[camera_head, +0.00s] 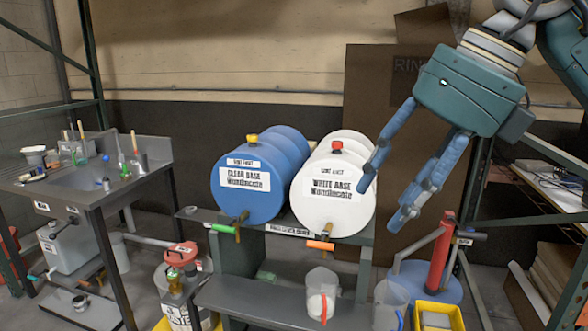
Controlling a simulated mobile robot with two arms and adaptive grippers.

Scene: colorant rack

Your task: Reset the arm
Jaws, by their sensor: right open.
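My right gripper (384,200) is teal with blue fingers. It comes in from the upper right and hangs in the air with its fingers spread, pointing down and left. It is open, and nothing shows between the fingers. In the picture it lies just right of the white drum (333,190), with one fingertip near the drum's right edge; I cannot tell if they touch. My left gripper is not in view.
A blue drum (248,187) lies beside the white one on a dark rack (260,290). A clear pitcher (321,293) stands on its lower shelf. A sink bench (88,188) is at left. A red cylinder (440,252) and yellow bin (438,314) are at lower right.

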